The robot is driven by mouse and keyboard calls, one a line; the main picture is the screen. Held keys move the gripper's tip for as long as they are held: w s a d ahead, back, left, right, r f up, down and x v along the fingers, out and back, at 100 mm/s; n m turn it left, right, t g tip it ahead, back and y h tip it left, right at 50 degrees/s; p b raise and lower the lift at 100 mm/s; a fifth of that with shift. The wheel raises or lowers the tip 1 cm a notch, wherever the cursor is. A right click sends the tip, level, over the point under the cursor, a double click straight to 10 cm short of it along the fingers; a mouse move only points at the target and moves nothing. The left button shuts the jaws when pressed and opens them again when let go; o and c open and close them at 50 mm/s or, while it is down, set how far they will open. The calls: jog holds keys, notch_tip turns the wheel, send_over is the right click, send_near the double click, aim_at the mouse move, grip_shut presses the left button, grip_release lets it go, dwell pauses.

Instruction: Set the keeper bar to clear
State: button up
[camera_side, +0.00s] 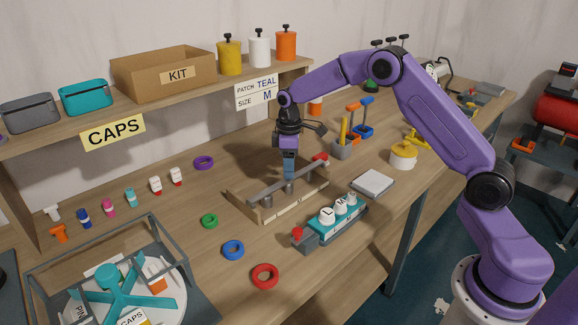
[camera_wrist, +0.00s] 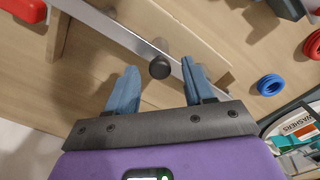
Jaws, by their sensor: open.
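The keeper bar (camera_side: 300,179) is a long grey bar lying along a low wooden frame (camera_side: 262,215) on the bench. A red piece (camera_side: 320,157) sits at its far right end. In the wrist view the bar (camera_wrist: 120,38) runs diagonally, with a dark round knob (camera_wrist: 160,67) beside or on it. My gripper (camera_side: 288,176) points down over the middle of the frame. In the wrist view its blue fingers (camera_wrist: 158,77) are apart, with the knob in the gap near the tips. I cannot tell whether they touch the bar. No clear mark is readable.
A teal rack (camera_side: 338,224) with white-topped pieces and a red knob stands in front of the frame. Green (camera_side: 210,221), blue (camera_side: 233,249) and red (camera_side: 265,276) rings lie at left front. A grey pad (camera_side: 373,183) lies to the right. The shelf (camera_side: 200,91) overhangs behind.

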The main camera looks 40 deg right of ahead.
jog(key=shift+f, duration=0.35)
grip_shut()
jog(key=shift+w+r, duration=0.1)
jog(key=shift+w, duration=4.45)
grip_release()
notch_tip(320, 180, up, 12)
